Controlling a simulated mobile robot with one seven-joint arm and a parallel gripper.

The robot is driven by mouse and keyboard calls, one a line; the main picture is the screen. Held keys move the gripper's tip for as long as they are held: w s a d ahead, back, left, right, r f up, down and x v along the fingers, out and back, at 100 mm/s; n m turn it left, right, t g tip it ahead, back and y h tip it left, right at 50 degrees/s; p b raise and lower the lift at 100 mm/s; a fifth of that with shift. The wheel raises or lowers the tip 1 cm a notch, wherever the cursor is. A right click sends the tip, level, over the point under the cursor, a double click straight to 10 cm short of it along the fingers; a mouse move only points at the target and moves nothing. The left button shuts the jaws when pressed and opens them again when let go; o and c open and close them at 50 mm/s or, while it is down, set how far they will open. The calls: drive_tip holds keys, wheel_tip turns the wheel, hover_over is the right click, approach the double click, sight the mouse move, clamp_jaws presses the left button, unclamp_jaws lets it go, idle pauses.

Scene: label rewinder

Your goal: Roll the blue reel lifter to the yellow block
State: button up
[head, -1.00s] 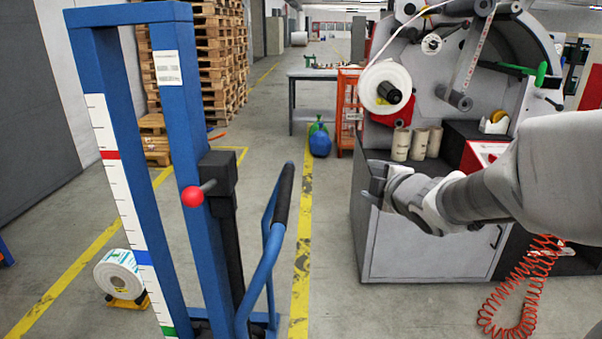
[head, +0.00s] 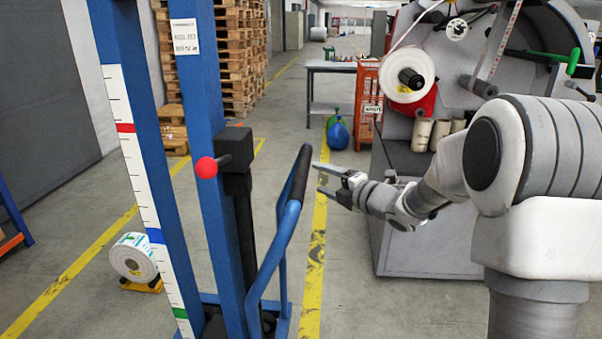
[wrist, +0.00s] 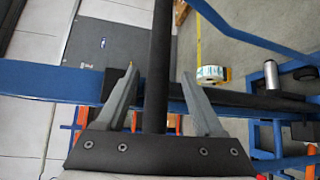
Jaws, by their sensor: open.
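The blue reel lifter (head: 222,190) stands upright at left centre in the head view, with a scale strip, a red knob and a blue push handle. The handle's black grip (head: 300,172) faces my gripper (head: 321,180). My gripper is open and empty just right of the grip, with a small gap in the head view. In the wrist view the black grip (wrist: 160,40) runs upright between my spread fingers; its depth is hard to tell. The yellow block (head: 152,286) lies on the floor left of the lifter, against a white label reel (head: 133,257). The lifter partly hides the floor nearby.
The grey rewinder machine (head: 415,240) stands at the right, close to my arm. Pallets (head: 225,60) are stacked behind the lifter. A workbench (head: 330,67) and an orange stand (head: 368,100) are further back. Yellow-lined floor is open left of the lifter and along the aisle.

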sight(301, 171)
drive_tip(key=x, duration=0.9)
drive_tip(key=shift+w, duration=0.1)
clamp_jaws()
idle(1.1)
